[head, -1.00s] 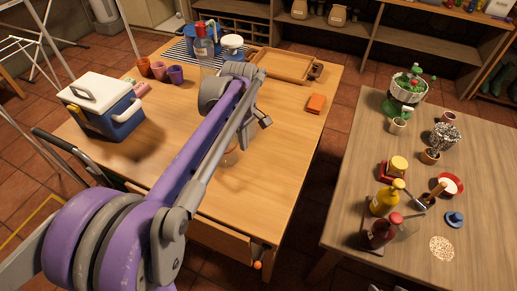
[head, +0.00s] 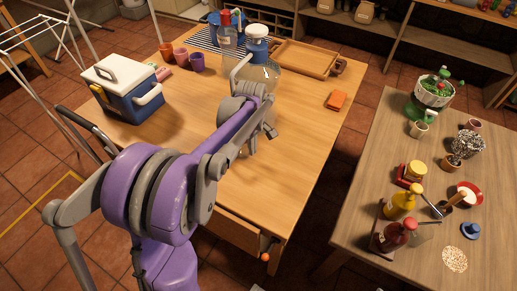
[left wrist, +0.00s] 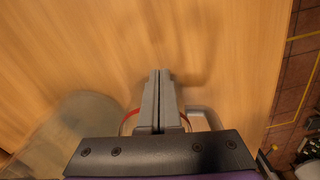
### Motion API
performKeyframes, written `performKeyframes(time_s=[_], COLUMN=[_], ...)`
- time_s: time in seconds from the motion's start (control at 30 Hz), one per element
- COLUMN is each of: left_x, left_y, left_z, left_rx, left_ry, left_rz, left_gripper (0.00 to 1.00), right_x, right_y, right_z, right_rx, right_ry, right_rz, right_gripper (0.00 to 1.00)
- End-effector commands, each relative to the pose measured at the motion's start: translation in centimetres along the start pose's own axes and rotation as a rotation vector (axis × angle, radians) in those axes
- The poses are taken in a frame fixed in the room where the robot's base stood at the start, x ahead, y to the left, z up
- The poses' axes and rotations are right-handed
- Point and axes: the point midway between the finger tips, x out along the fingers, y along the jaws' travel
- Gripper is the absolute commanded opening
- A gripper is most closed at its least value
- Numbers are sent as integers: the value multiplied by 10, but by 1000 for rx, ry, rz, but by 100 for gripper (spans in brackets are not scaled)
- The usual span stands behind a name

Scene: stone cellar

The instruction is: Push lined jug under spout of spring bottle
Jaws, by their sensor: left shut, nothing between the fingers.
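My left gripper (left wrist: 160,100) is shut and empty, its fingers low over the table; in the head view its hand (head: 268,130) is partly hidden by my arm. A clear jug with a red line (left wrist: 131,122) and a handle (left wrist: 204,113) shows behind the fingers in the left wrist view. The gripper covers its middle, so I cannot tell if they touch. A large clear vessel (head: 284,86), seemingly the spring bottle, stands further back, partly hidden by my arm. I cannot make out its spout. My right gripper is not in view.
A blue and white cooler (head: 135,97) stands at left. Several cups (head: 181,57), a red-capped bottle (head: 228,42) and a wooden tray (head: 306,58) are at the back. An orange block (head: 337,100) lies near the right edge. The table's front right is clear.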

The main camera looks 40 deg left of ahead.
Motion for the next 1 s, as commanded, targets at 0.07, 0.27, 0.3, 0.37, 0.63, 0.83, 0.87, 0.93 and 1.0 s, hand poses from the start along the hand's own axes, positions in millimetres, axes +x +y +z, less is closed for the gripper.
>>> performKeyframes(time_s=[0.07,0.27,0.3,0.37,0.63,0.83,0.87,0.93,1.0], left_x=[0,0,0,0,0,0,0,0,0], left_y=[0,0,0,0,0,0,0,0,0], left_z=[-3,-5,-4,-4,-24,-23,-23,-23,-23], left_rx=[-1,1,1,1,-1,1,1,1,1], left_ry=[0,-1,-1,-1,0,-1,-1,-1,-1], left_rz=[0,0,0,0,0,0,0,0,0], left_gripper=[0,0,0,0,0,0,0,0,0], right_x=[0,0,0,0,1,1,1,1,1], right_y=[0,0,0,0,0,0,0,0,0], right_z=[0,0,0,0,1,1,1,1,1], right_rx=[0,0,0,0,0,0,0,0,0], right_ry=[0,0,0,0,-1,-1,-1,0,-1], right_rz=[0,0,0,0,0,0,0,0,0], right_gripper=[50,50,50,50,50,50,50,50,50])
